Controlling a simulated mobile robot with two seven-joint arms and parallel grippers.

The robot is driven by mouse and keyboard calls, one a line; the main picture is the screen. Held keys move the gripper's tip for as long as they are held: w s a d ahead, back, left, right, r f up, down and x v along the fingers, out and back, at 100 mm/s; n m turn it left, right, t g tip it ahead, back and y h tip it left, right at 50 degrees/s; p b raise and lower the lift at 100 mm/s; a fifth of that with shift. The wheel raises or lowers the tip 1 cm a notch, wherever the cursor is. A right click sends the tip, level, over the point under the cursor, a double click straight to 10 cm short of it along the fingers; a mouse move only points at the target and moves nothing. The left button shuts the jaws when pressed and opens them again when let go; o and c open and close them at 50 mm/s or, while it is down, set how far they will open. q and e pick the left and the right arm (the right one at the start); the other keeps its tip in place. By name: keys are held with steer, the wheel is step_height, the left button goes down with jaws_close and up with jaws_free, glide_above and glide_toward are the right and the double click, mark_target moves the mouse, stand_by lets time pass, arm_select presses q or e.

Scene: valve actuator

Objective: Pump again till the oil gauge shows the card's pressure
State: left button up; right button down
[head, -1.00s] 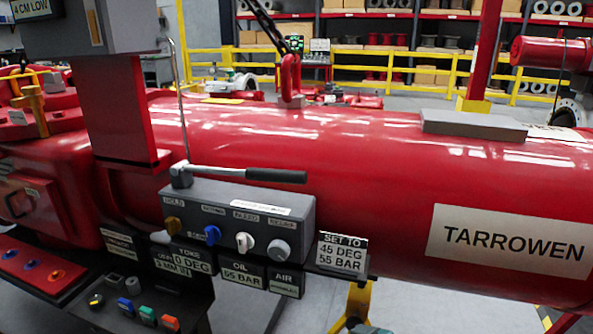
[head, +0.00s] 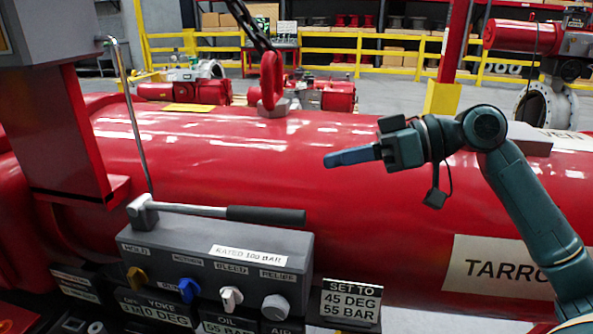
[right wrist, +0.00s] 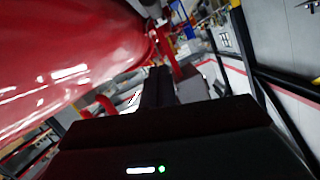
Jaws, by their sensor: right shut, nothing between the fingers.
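The pump lever (head: 232,213), a metal rod with a black grip, lies along the top of the grey pump box (head: 220,252). The box front carries a yellow knob (head: 138,280), a blue knob (head: 188,290), a white knob (head: 231,298) and a grey knob (head: 275,307). The oil gauge (head: 228,327) below the box reads 55 BAR. The card (head: 351,301) says SET TO 45 DEG, 55 BAR. My right gripper (head: 328,161) is shut and empty, above and right of the lever grip, apart from it; its fingers show dark in the right wrist view (right wrist: 157,85). My left gripper is out of view.
The large red actuator cylinder (head: 330,190) fills the middle behind the box. A red lifting hook (head: 270,80) hangs on a chain above it. A grey upright with a red post (head: 50,130) stands at left. A yellow railing (head: 340,45) runs behind.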

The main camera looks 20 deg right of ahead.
steer(key=p, duration=0.3)
glide_above(287, 211)
steer(key=w, duration=0.2)
step_height(287, 211, down, 2)
steer(key=f, duration=0.1)
steer(key=shift+s+f, duration=0.15)
steer(key=shift+f, duration=0.45)
steer(key=shift+s+f, duration=0.15)
steer(key=shift+f, duration=0.4)
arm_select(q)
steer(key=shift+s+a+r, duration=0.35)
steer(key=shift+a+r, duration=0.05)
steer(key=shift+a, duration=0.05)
arm_select(e)
steer(key=shift+s+f, duration=0.15)
steer(key=shift+f, duration=0.5)
step_height(287, 211, down, 2)
steer(key=b, duration=0.3)
steer(key=shift+s+f+y+b, duration=0.1)
steer(key=shift+f+y+b, duration=0.3)
steer(key=shift+b, duration=0.2)
steer(key=shift+d+f+b, duration=0.1)
steer(key=shift+f+b, duration=0.05)
steer(key=shift+b, duration=0.2)
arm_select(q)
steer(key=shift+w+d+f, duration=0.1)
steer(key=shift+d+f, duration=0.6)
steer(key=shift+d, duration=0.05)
arm_select(e)
steer(key=shift+r, duration=0.2)
